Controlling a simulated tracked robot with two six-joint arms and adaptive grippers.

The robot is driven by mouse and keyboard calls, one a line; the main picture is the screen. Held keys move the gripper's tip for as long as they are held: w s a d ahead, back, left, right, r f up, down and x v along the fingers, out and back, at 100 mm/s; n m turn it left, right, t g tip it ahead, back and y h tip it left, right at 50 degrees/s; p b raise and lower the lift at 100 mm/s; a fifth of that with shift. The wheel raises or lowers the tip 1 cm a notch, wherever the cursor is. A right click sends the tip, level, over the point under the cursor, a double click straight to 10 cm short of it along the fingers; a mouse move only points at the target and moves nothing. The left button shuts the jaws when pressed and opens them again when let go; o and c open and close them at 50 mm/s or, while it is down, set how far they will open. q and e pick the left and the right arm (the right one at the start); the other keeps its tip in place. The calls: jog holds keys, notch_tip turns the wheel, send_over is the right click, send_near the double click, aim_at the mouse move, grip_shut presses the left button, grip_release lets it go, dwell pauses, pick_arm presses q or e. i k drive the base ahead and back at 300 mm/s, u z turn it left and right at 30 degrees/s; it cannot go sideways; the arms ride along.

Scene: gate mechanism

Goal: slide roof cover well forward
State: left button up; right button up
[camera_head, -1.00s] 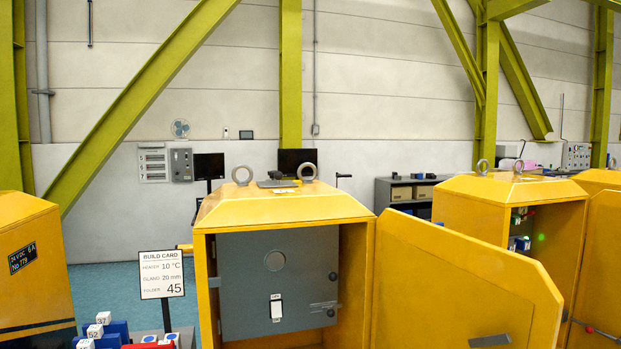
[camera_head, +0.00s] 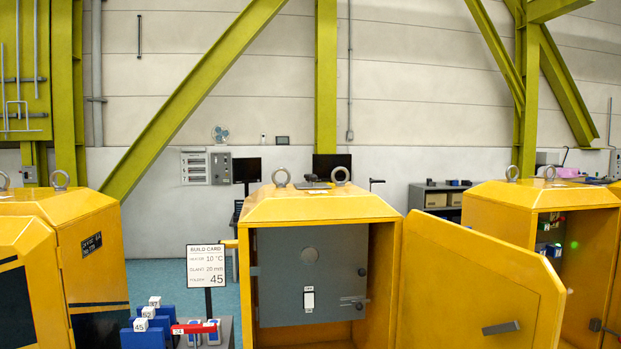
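A yellow cabinet (camera_head: 320,207) stands in the middle with its door (camera_head: 480,285) swung open to the right. Its sloped yellow roof carries two grey lifting rings, and a small dark flat piece (camera_head: 315,185) lies between them; I cannot tell whether that piece is the roof cover. Inside the cabinet is a grey panel (camera_head: 285,270) with a round disc and a white switch plate. Neither of my grippers shows in the view.
A build card sign (camera_head: 207,266) stands left of the cabinet, above numbered blue blocks (camera_head: 146,338) and a red piece (camera_head: 193,328). Other yellow cabinets stand at left (camera_head: 88,255) and right (camera_head: 535,215). Grey shelving (camera_head: 436,198) is behind. Blue floor shows between the cabinets.

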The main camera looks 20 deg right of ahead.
aim_at(313, 177)
jog(key=i, duration=0.9)
jog(key=z, duration=0.2)
jog(key=k, duration=0.9)
jog(key=u, duration=0.2)
jog(key=i, duration=0.8)
